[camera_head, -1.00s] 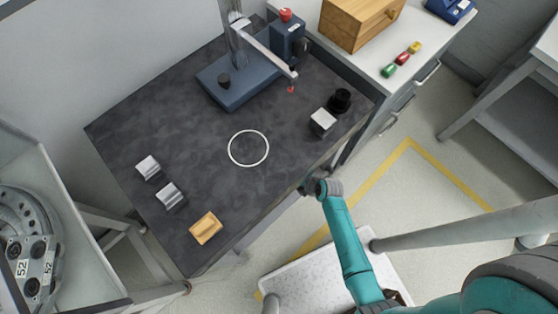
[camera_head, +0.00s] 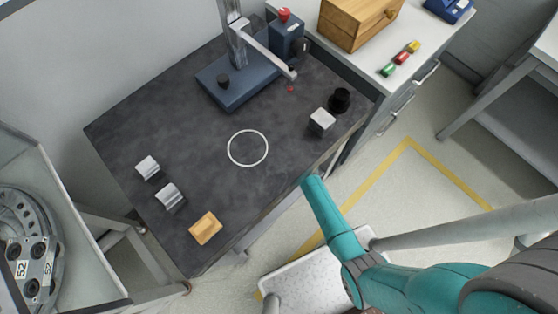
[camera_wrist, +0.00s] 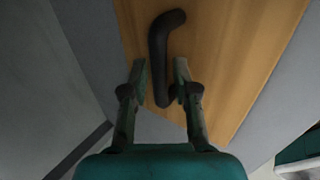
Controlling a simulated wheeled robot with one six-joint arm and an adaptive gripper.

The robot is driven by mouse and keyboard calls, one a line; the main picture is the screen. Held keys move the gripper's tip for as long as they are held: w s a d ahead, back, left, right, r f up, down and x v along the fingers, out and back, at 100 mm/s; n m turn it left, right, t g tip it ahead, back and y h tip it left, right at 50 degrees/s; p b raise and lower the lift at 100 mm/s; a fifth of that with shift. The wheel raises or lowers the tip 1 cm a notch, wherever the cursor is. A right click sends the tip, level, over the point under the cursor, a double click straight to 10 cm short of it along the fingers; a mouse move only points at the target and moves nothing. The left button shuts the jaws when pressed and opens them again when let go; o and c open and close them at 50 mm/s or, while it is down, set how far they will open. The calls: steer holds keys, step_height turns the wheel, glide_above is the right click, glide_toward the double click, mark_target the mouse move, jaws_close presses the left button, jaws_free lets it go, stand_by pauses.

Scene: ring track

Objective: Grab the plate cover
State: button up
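In the wrist view my gripper (camera_wrist: 161,82) is open, its two fingers on either side of the lower part of a dark curved handle (camera_wrist: 158,50). The fingers look apart from the handle; the depth between them is hard to tell. The handle is on a flat wooden panel (camera_wrist: 225,60). Whether this panel is the plate cover I cannot tell. In the head view my teal arm (camera_head: 330,215) reaches to the table's front edge, and the gripper is hidden. No thing there is clearly a plate cover.
The dark table (camera_head: 200,130) carries a blue stand (camera_head: 235,88), silver blocks (camera_head: 168,196), a yellow block (camera_head: 206,228) and a black round part (camera_head: 340,99). A wooden box (camera_head: 355,22) stands on the white cabinet at the back right. The ringed middle (camera_head: 248,131) of the table is clear.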

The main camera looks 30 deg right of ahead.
steer(key=shift+w+f, duration=0.25)
steer(key=shift+f, duration=0.1)
steer(key=shift+c, duration=0.3)
jaws_close()
steer(key=shift+r, duration=0.1)
